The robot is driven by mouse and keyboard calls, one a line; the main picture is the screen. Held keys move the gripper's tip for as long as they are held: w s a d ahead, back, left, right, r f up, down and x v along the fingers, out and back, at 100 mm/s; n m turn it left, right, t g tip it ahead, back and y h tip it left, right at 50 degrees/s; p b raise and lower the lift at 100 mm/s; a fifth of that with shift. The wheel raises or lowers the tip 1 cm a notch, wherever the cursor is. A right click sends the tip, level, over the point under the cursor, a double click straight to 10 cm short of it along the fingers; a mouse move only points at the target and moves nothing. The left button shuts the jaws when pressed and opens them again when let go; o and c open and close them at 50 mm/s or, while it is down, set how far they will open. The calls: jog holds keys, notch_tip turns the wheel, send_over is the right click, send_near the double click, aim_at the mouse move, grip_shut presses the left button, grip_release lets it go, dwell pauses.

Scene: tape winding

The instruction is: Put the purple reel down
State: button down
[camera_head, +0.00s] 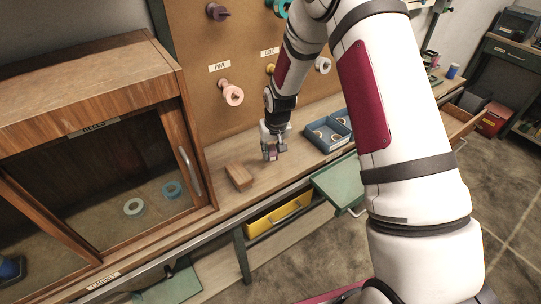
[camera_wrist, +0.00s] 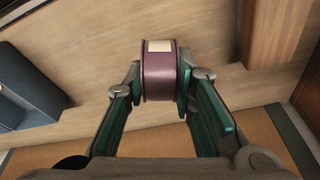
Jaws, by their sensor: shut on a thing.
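In the wrist view the purple reel (camera_wrist: 160,85) sits between the fingertips of my gripper (camera_wrist: 160,78). It is a dark purple cylinder with a pale label on its side. Both fingers press on its two ends. In the head view my gripper (camera_head: 271,152) is low over the wooden bench top (camera_head: 215,163), near the pegboard. The reel is small there and mostly hidden by the fingers. I cannot tell whether the reel touches the bench.
A wooden block (camera_head: 239,177) lies just left of my gripper. A blue divided tray (camera_head: 328,134) with several rings is to its right. A glass-fronted cabinet (camera_head: 110,150) stands left. The pegboard (camera_head: 240,60) rises behind. A green drawer (camera_head: 338,182) juts out in front.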

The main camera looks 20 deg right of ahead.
aim_at(271, 156)
jog(key=shift+w, duration=0.45)
jog(key=shift+f+p, duration=0.35)
jog(key=shift+f, duration=1.45)
jog(key=shift+f, duration=0.1)
jog(key=c, duration=1.3)
grip_release()
jog(key=shift+c, duration=0.2)
